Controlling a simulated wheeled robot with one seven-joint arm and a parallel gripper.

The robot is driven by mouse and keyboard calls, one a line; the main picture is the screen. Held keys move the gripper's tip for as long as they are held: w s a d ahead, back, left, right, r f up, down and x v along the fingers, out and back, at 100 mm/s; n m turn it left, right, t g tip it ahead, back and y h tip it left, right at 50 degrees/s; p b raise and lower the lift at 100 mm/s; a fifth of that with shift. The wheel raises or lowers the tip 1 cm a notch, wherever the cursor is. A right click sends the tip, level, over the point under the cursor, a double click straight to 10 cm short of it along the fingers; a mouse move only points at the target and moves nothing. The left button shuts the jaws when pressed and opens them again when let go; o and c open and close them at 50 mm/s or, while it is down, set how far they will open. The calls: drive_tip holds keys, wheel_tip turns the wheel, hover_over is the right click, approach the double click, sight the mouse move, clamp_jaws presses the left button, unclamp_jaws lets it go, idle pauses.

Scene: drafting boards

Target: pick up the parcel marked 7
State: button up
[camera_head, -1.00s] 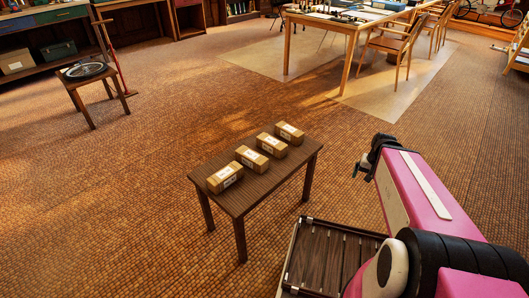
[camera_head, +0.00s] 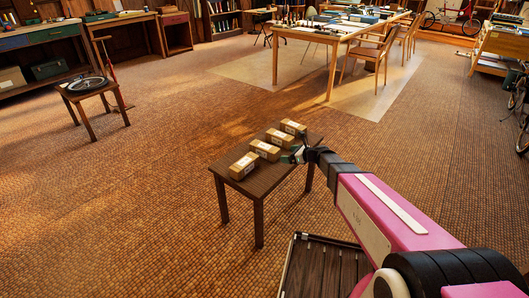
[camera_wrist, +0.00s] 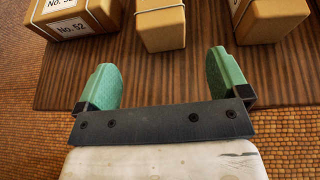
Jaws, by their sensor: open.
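Several brown box parcels with white labels stand in a row on a small dark wooden table. In the head view they run from the nearest parcel (camera_head: 243,166) to the farthest parcel (camera_head: 293,127); their labels are too small to read there. In the wrist view the left parcel (camera_wrist: 95,12) reads "No. 52". The middle parcel (camera_wrist: 160,27) and right parcel (camera_wrist: 270,22) show no readable number, so I cannot tell which is marked 7. My gripper (camera_head: 297,154), with green fingers (camera_wrist: 165,75), is open and empty at the table's right edge; the middle parcel lies ahead, between the fingers' lines.
The small table (camera_head: 262,183) has bare striped wood (camera_wrist: 165,70) between my gripper and the parcels. A stool (camera_head: 92,100) with a wheel stands at left. A long table (camera_head: 320,38) with chairs is at the back. Open floor surrounds the small table.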

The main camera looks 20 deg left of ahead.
sight(278, 153)
drive_tip(key=x, duration=1)
drive_tip(key=shift+w+a+f, duration=0.1)
drive_tip(key=shift+w+f, duration=0.15)
drive_tip(key=c, duration=1.3)
drive_tip(key=shift+r, duration=0.15)
